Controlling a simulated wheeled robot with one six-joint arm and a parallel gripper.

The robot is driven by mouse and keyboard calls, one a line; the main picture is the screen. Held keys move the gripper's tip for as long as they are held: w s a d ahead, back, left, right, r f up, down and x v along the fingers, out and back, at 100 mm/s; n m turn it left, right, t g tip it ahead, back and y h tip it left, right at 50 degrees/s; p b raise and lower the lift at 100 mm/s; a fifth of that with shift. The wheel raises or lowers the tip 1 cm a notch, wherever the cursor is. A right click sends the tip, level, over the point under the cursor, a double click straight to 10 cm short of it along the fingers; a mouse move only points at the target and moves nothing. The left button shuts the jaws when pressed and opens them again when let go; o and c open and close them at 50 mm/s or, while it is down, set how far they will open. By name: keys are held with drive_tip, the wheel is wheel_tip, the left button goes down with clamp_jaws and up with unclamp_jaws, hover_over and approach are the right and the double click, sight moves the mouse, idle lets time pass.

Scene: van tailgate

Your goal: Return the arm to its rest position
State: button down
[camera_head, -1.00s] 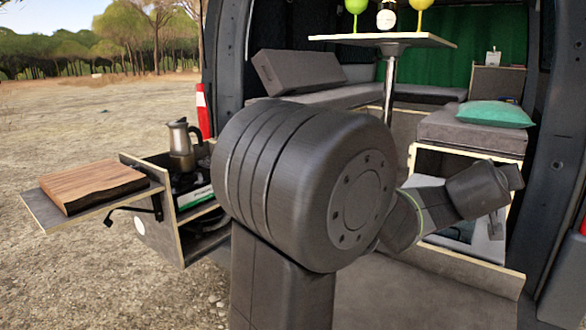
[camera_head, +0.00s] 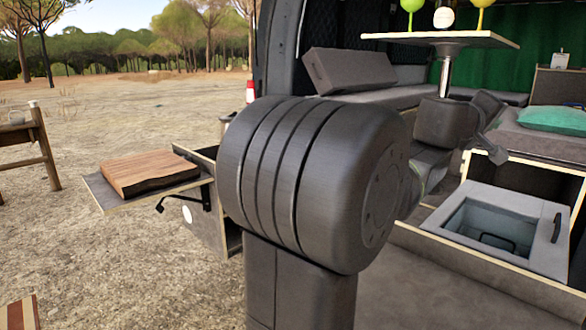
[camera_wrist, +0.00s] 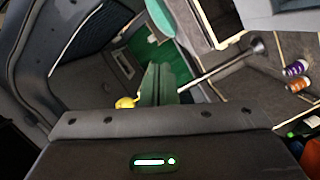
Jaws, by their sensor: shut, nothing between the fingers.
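My arm rises in the middle of the head view, its large dark round joint filling the centre. The forearm reaches back and right into the van, beside the table leg. My gripper (camera_head: 493,150) is at its end, small and partly hidden, above the grey box by the seat. In the wrist view the gripper's dark body with a green light fills the bottom. Its two fingers (camera_wrist: 157,82) stand together beyond it, with nothing seen between them.
A small table (camera_head: 440,39) on a metal leg carries glasses and a jar. An open cool box (camera_head: 450,228) stands at the right. A wooden board (camera_head: 150,174) lies on the left side shelf. A wooden stand (camera_head: 38,150) is far left. Several cans show in the wrist view.

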drive_tip(key=w+a+n+h+p, duration=0.1)
drive_tip(key=w+a+n+p, duration=0.5)
drive_tip(key=w+a+p, duration=0.7)
drive_tip(key=shift+w+n+t+h, duration=0.3)
drive_tip(key=shift+w+n+h, duration=0.1)
drive_tip(key=shift+w, duration=0.65)
drive_tip(key=shift+r, duration=0.1)
